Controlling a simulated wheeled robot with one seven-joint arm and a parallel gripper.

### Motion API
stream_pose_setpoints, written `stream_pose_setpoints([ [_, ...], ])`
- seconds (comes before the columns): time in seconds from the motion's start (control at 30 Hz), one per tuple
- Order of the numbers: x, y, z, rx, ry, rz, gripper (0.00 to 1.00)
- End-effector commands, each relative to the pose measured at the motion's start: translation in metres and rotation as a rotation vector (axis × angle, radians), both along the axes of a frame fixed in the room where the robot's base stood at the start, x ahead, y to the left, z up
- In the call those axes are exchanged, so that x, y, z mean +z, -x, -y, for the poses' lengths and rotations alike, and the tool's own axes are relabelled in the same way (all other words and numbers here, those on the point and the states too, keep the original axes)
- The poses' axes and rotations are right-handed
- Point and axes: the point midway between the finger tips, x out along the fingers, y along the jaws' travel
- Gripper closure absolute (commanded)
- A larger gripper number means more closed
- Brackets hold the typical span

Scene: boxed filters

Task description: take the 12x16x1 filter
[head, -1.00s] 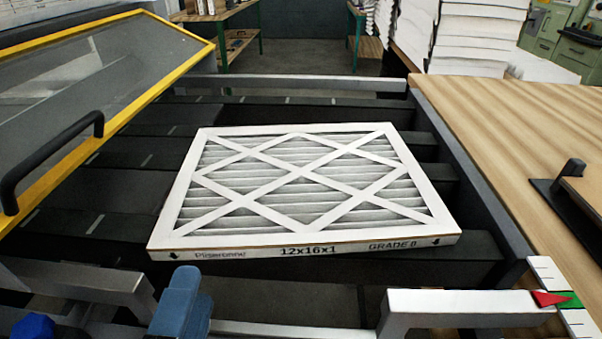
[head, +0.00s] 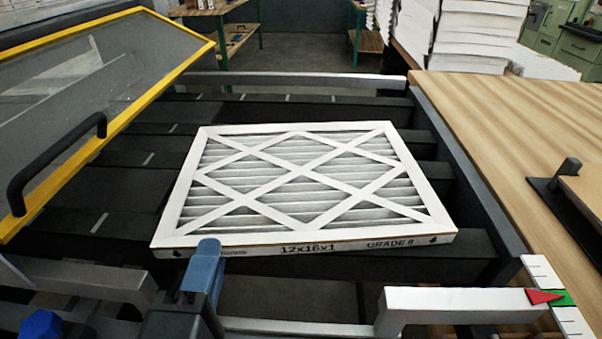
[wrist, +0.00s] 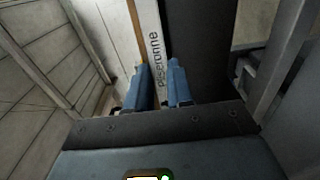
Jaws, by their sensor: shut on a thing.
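The 12x16x1 filter (head: 296,186) is a white-framed pleated panel with crossed strips on its face. It lies over the dark slatted bed in the head view, its printed front edge facing me. My gripper (head: 208,245) is at the left part of that front edge, with one blue finger showing in front of it and covering part of the brand text. In the wrist view the two blue fingers (wrist: 160,72) stand on either side of the filter's white printed edge (wrist: 152,35), shut on it. The far finger is hidden in the head view.
A yellow-framed clear guard (head: 95,90) with a black handle stands raised at the left. A wooden table (head: 520,140) lies to the right. A grey metal rail (head: 450,303) crosses the front, beside a ruled scale (head: 560,300) with a red pointer. White stacks (head: 460,35) stand behind.

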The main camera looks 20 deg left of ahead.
Motion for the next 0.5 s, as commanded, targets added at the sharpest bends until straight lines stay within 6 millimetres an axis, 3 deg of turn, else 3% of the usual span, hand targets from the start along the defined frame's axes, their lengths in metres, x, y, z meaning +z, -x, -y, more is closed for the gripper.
stream_pose_setpoints([
  [0.17, -0.0004, 0.0001, 0.0000, 0.000, 0.000, -0.001, 1.00],
  [0.5, 0.0001, 0.0001, 0.0000, 0.000, 0.000, 0.000, 1.00],
])
